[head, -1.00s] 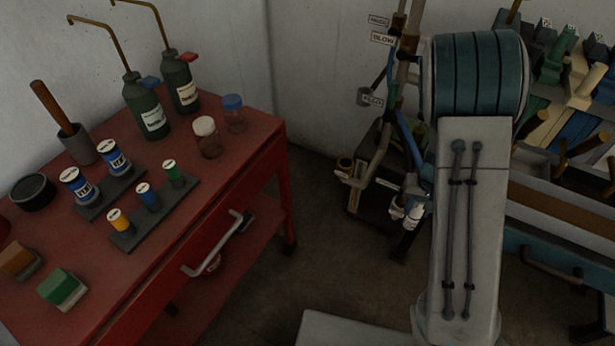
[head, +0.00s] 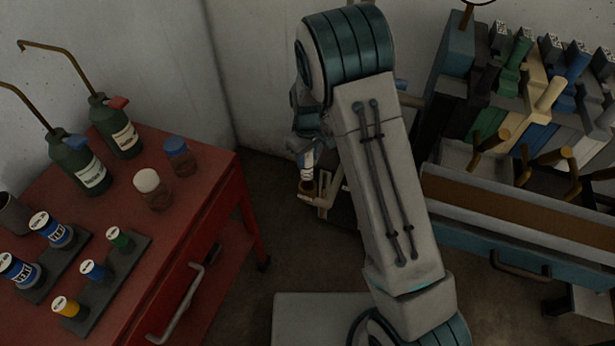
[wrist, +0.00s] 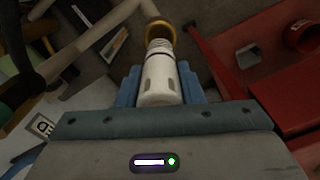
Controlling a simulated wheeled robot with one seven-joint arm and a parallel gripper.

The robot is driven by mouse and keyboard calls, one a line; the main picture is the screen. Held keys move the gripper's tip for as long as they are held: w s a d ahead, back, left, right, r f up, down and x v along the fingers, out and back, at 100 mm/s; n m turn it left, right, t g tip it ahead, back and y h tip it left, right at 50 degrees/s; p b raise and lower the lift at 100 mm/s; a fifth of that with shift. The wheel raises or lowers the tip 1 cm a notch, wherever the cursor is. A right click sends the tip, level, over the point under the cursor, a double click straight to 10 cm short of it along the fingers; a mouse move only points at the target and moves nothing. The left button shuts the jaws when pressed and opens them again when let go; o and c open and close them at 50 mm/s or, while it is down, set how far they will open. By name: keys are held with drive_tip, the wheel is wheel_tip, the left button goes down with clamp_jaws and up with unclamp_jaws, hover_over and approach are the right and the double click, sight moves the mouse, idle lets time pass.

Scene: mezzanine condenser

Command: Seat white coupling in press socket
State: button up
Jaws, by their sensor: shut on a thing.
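The white coupling (wrist: 158,82) is held between the blue fingers of my gripper (wrist: 160,88) in the wrist view. Its narrower ribbed end points away from the gripper. A brass-coloured ring-shaped socket (wrist: 159,27) lies straight ahead of that end, and the two overlap or nearly meet in the picture. In the head view, the gripper (head: 306,153) points down with the coupling (head: 307,170) below it, just above the brass socket (head: 306,187). I cannot tell whether the coupling's tip touches or enters the socket. My arm hides much of the surrounding pipework.
A red cart (head: 215,215) with bottles, jars and coloured cylinders stands at the left. A teal bench (head: 485,235) with racked coloured parts stands at the right. In the wrist view, pale pipes (wrist: 85,45) run close on the left, and red metal (wrist: 225,75) is on the right.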

sight(308, 177)
wheel_tip(308, 177, down, 9)
drive_tip(key=b, duration=0.4)
drive_tip(key=shift+d, duration=0.1)
drive_tip(key=shift+s, duration=0.1)
drive_tip(key=shift+f+b, duration=0.2)
drive_tip(key=shift+b, duration=0.2)
drive_tip(key=o, duration=1.2)
drive_tip(key=shift+r, duration=0.1)
